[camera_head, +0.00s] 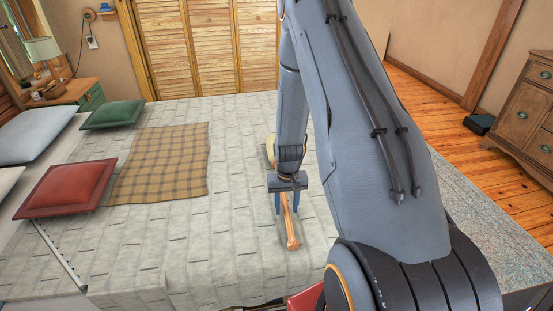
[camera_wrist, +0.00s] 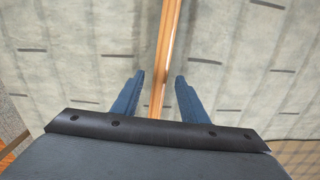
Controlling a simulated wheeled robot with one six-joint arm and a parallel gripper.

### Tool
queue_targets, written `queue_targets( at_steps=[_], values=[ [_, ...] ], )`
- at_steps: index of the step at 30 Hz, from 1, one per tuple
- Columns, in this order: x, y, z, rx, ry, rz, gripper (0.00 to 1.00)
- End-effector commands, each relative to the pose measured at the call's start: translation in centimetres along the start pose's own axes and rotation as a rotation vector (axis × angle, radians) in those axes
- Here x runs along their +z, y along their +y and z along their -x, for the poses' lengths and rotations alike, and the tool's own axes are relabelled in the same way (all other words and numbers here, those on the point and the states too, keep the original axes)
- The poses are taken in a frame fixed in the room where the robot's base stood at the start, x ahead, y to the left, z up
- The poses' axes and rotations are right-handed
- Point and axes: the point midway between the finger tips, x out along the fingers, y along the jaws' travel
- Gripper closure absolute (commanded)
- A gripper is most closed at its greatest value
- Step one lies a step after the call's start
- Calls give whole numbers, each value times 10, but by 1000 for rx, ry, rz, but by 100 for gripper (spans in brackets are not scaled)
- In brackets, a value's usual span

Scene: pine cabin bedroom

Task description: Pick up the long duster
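The long duster (camera_head: 291,230) lies on the bed, its wooden handle end toward the bed's near edge. Its pale head (camera_head: 270,149) shows in part behind my arm. My gripper (camera_head: 283,208) points down over the handle. In the wrist view the wooden handle (camera_wrist: 168,50) runs between the two blue fingers of my gripper (camera_wrist: 160,82), with a gap on each side. The fingers are open and do not appear to touch the handle. My arm hides part of the duster's far end.
The bed's pale quilt (camera_head: 180,230) is mostly clear around the handle. A plaid blanket (camera_head: 160,163), a red pillow (camera_head: 68,188) and a green pillow (camera_head: 112,114) lie to the left. A wooden dresser (camera_head: 525,110) stands at the right.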

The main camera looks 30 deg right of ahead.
Motion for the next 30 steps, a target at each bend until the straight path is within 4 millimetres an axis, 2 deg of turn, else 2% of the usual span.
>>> queue_targets(
  at_steps=[10, 17, 30],
  values=[
    [0, 0, -6, 0, 0, 0, 60],
    [0, 0, -6, 0, 0, 0, 99],
    [-1, 0, 1, 0, 3, -1, 100]
  ],
)
